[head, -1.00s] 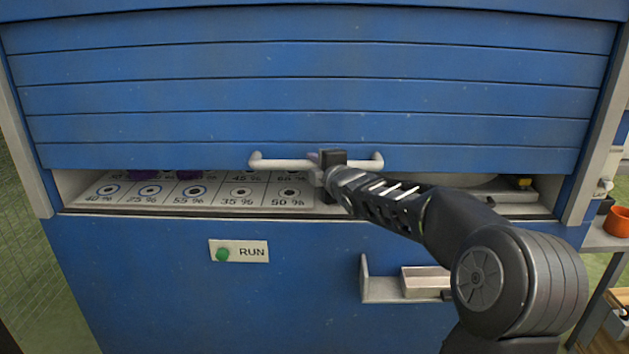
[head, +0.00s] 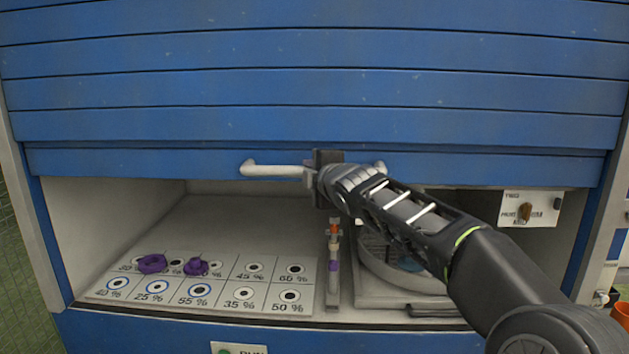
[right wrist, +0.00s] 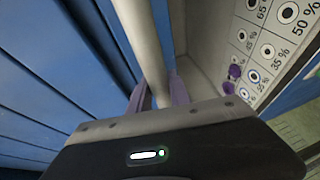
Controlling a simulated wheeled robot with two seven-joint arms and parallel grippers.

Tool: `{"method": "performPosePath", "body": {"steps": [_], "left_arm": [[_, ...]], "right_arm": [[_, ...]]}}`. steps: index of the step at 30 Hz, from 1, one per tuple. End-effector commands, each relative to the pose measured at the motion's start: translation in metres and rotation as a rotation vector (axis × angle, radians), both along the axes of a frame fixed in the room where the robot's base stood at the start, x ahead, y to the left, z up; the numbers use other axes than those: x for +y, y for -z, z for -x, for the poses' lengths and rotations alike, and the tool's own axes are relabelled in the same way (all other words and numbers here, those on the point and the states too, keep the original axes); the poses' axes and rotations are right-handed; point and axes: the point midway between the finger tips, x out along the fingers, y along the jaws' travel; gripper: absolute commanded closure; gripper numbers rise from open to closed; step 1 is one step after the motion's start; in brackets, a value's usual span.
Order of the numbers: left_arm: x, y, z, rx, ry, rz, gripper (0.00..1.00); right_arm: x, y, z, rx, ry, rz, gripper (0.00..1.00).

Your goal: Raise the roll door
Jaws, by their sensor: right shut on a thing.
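The blue slatted roll door (head: 300,90) is partly raised, with an open gap below its bottom slat. A white bar handle (head: 272,170) runs along that bottom slat. My right gripper (head: 326,168) is shut on the handle near its middle; the arm hides part of the bar's right half. In the right wrist view, the white bar (right wrist: 143,45) passes between the purple-grey fingers of the gripper (right wrist: 160,95), beside the blue slats (right wrist: 50,75). My left gripper is not in view.
Inside the cabinet, a board with percent labels (head: 240,292) bears two purple pieces (head: 152,264). A round turntable (head: 395,272) stands right of it, partly behind my arm. A RUN plate (head: 240,348) shows at the bottom edge.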

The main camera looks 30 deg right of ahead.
Motion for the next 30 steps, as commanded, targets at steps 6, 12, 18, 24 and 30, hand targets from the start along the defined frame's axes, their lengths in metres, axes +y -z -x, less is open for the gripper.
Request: {"method": "performPosePath", "body": {"steps": [6,12,18,24,30], "left_arm": [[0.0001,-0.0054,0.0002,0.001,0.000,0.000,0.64],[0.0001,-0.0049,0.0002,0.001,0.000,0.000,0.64],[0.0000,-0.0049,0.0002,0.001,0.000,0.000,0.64],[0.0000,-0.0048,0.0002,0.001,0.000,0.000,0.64],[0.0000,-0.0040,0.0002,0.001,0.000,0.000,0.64]], "right_arm": [[-0.0003,-0.0083,0.0004,-0.003,0.001,0.001,1.00],[-0.0004,-0.0070,0.0003,-0.002,0.001,0.001,1.00],[-0.0001,-0.0060,0.0001,0.000,0.001,0.000,0.63],[0.0001,-0.0052,-0.0001,0.002,0.001,0.000,0.55],[0.0007,-0.0051,0.0018,0.002,0.001,0.000,0.55]]}}
